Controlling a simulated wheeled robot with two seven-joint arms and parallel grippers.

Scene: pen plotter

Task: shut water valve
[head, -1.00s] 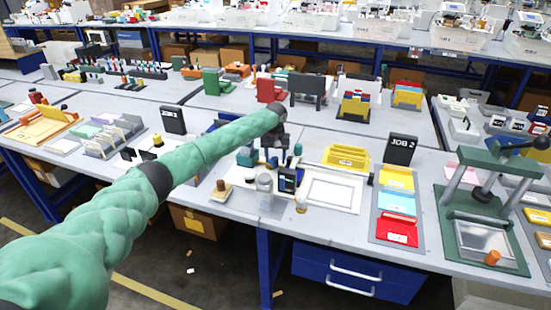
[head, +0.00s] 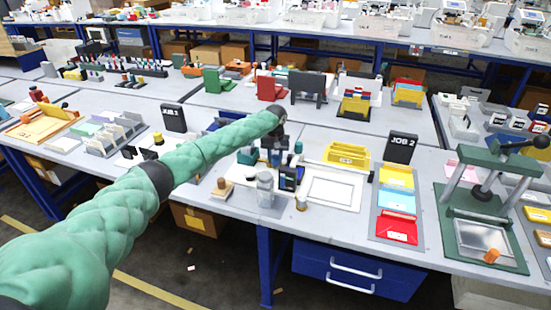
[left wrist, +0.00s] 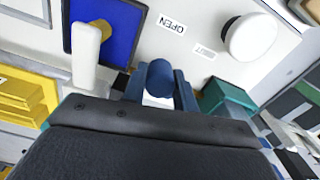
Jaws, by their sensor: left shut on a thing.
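My left gripper (head: 274,160) reaches down over the bench among small items behind a clear jar (head: 265,188). In the left wrist view its blue fingers (left wrist: 160,90) are closed around a rounded dark blue piece (left wrist: 160,75), which looks like the water valve's handle. The fingers and gripper body hide the rest of the valve. My right gripper is not in view.
A white round knob (left wrist: 250,37) and a teal block (left wrist: 227,97) are right of the fingers. A blue panel (left wrist: 110,40) and a white cylinder (left wrist: 86,55) are left. A dark device with a screen (head: 289,178) stands beside the jar. A white-framed sheet (head: 333,190) lies right.

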